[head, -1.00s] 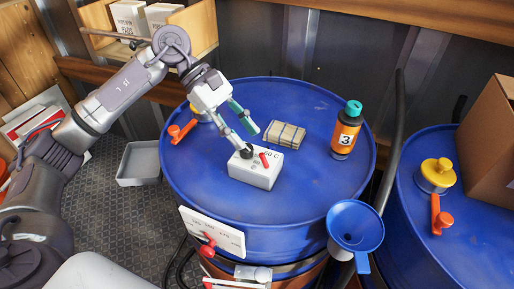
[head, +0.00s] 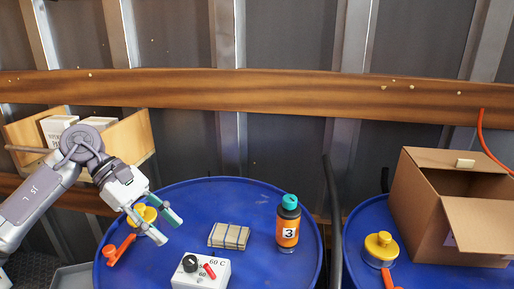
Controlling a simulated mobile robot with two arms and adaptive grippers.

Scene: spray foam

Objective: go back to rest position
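My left gripper (head: 166,228) comes in from the left and hangs over the left part of the blue drum (head: 184,193). Its two fingers are apart with nothing between them. It is near the yellow cap (head: 144,214) with the orange handle and to the upper left of the white control box (head: 203,274). The box has a black knob, a red switch and "60 C" on it. A dark bottle (head: 287,232) with an orange label "3" and a teal cap stands upright on the drum. My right gripper is not in view.
A bundle of tan blocks (head: 229,236) lies on the drum. A second drum (head: 364,222) at the right carries a yellow cap (head: 380,248) and an open cardboard box (head: 420,215). A wooden shelf box (head: 128,142) is at the left. A dark pipe (head: 331,210) rises between the drums.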

